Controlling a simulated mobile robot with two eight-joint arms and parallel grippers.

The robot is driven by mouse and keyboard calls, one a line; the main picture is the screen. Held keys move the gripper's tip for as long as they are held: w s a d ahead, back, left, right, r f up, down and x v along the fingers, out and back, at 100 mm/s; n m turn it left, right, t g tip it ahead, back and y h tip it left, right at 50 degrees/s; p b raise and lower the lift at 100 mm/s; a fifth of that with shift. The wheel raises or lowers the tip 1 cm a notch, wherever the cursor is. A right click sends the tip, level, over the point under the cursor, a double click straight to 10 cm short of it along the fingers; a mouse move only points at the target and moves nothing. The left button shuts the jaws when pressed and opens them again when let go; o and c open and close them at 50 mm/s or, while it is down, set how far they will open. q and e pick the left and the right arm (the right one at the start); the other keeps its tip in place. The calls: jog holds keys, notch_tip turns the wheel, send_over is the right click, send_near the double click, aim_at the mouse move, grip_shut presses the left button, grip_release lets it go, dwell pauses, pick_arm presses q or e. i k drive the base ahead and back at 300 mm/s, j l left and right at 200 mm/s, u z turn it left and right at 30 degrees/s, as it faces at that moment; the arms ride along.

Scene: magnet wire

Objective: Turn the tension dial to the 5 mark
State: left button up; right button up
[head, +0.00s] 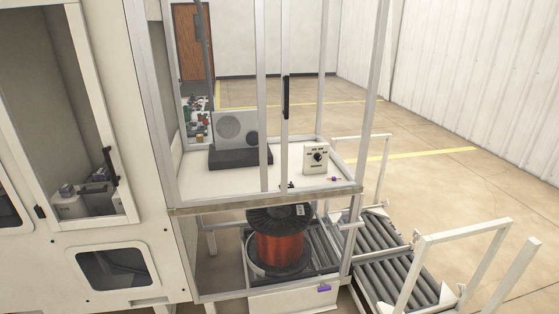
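The tension dial (318,157) is a small black knob on a white box-shaped panel (312,169). The panel stands on the white shelf inside the framed enclosure, right of the middle of the head view. Small dark marks surround the knob, but they are too small to read, so I cannot tell where the dial points. A framed front with a black vertical handle (286,97) stands just left of the panel. Neither of my grippers is in view.
A grey machine (232,135) with round discs sits left on the same shelf (290,179). Below is a copper wire spool (279,248) with a black flange. Roller conveyors (395,275) with white rails stand at the lower right. A white cabinet (90,245) fills the left. Open floor lies behind right.

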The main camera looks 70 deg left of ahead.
aim_at(317, 156)
jog(key=u, duration=2)
jog(key=i, duration=0.65)
